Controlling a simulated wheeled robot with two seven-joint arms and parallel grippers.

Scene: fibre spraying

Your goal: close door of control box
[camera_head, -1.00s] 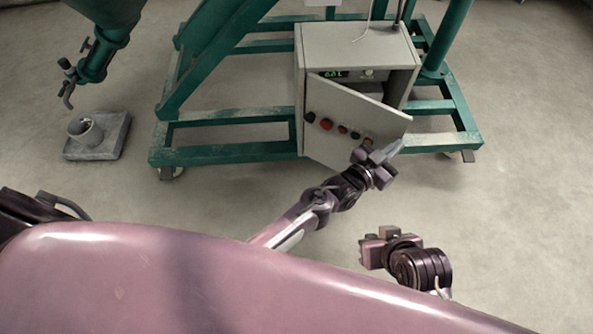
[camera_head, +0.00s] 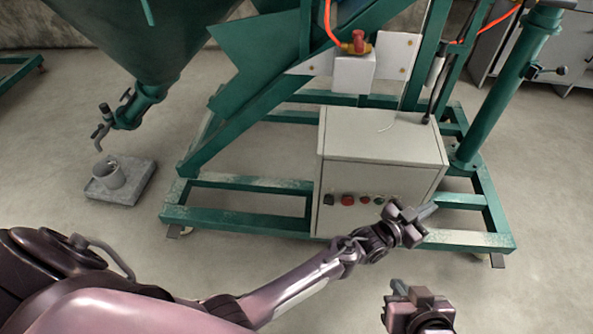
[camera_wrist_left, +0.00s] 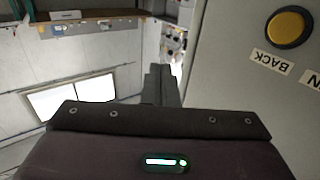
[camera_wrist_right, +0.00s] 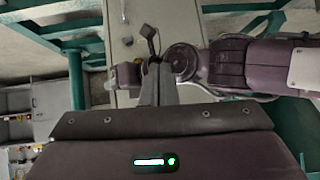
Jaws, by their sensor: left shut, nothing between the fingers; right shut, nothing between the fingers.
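The grey control box (camera_head: 385,140) stands on the green frame. Its door (camera_head: 345,220) carries a row of buttons and looks flush with the box front, with no clear gap; my arm hides its lower right part. My left gripper (camera_head: 426,213) is shut and empty at the door's right edge; I cannot tell whether it touches. In the left wrist view the shut fingers (camera_wrist_left: 164,85) are beside the door face (camera_wrist_left: 230,70), near a yellow button (camera_wrist_left: 290,27) labelled BACK. My right gripper (camera_head: 398,288) is shut and empty, low and in front of the box.
The green frame (camera_head: 250,184) surrounds the box's base. A green post (camera_head: 500,90) rises to its right. A grey block with a cup (camera_head: 112,175) sits on the floor at left, under the hopper (camera_head: 130,35). The floor in front of the frame is clear.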

